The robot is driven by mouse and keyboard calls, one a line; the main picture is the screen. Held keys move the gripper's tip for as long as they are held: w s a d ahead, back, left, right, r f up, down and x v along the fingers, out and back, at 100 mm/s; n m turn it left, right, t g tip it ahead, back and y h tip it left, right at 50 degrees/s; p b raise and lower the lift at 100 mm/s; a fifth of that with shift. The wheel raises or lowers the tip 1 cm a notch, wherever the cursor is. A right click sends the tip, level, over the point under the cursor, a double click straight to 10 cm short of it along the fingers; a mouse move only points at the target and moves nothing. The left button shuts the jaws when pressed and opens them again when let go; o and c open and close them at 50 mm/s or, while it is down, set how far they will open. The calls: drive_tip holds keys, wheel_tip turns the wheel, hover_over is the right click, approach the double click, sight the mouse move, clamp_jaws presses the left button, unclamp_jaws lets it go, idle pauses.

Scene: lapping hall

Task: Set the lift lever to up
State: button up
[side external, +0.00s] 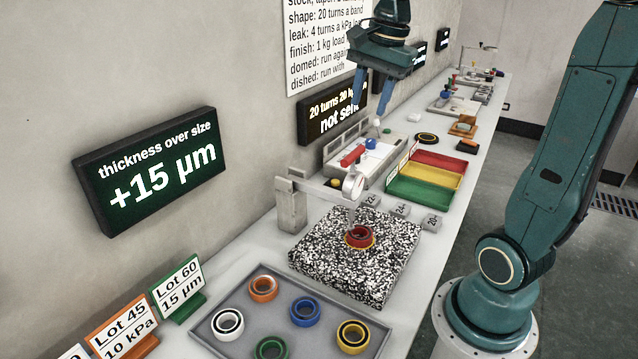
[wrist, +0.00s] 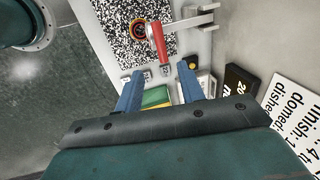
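In the wrist view the lift lever appears as a red handle (wrist: 157,42) beside the end of a grey beam (wrist: 190,22), its length running toward my gripper. A red bar (side external: 353,155) in the side view, just above a round white disc (side external: 352,188) at the beam's end, looks like the same handle; its setting is hard to read. My gripper (side external: 370,108) hangs above and beyond it, fingers pointing down. In the wrist view my gripper (wrist: 160,70) is open and empty, with its blue fingers wide apart and clear of the handle.
The beam's post (side external: 290,205) stands beside a speckled plate (side external: 325,265) carrying a red ring (side external: 359,236). A tray (side external: 236,331) of coloured rings lies in front. Numbered weights (side external: 401,210) and a red, yellow and green bin (side external: 425,190) lie nearby. The wall with dark displays (side external: 150,170) is close.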

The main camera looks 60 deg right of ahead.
sight(355, 151)
drive_tip(key=shift+f, duration=0.2)
drive_tip(key=w+f, duration=0.1)
drive_tip(key=f, duration=0.7)
drive_tip(key=w+f, duration=0.1)
drive_tip(key=f, duration=0.4)
drive_tip(key=shift+w+f, duration=0.1)
drive_tip(key=shift+w, duration=0.25)
clamp_jaws()
